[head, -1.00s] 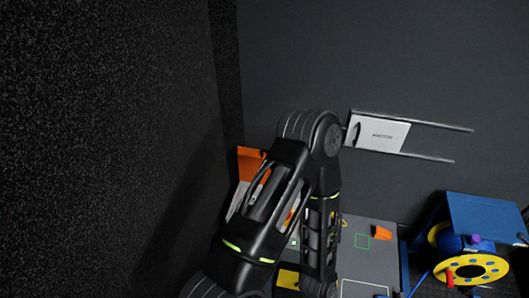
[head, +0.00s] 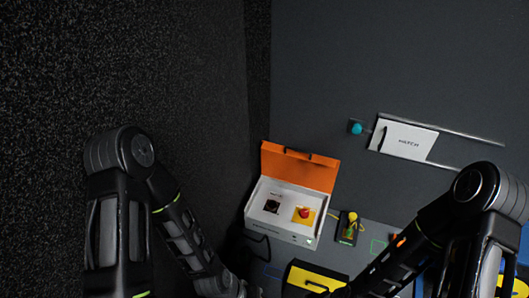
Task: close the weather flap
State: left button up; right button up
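An orange flap (head: 300,168) stands raised at the back edge of a white box (head: 283,232), at the lower middle of the head view. It looks like the weather flap, and it is open. Inside the box are a dark switch (head: 272,205) and a red button on a yellow plate (head: 303,214). My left arm comes down on the left of the box and my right arm reaches in from the right. Both grippers lie below the picture's lower edge, so their state is hidden.
A white panel marked HATCH (head: 408,139) sits between two rails on the grey wall, with a teal knob (head: 356,128) beside it. A black device with a yellow top (head: 347,228) and a yellow-and-black case (head: 316,279) are near the box. A dark speckled wall (head: 130,70) fills the left.

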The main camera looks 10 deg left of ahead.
aim_at(303, 168)
jog(key=i+l, duration=0.15)
jog(key=l, duration=0.25)
jog(key=i+l, duration=0.1)
jog(key=l, duration=0.3)
jog(key=u, duration=1.7)
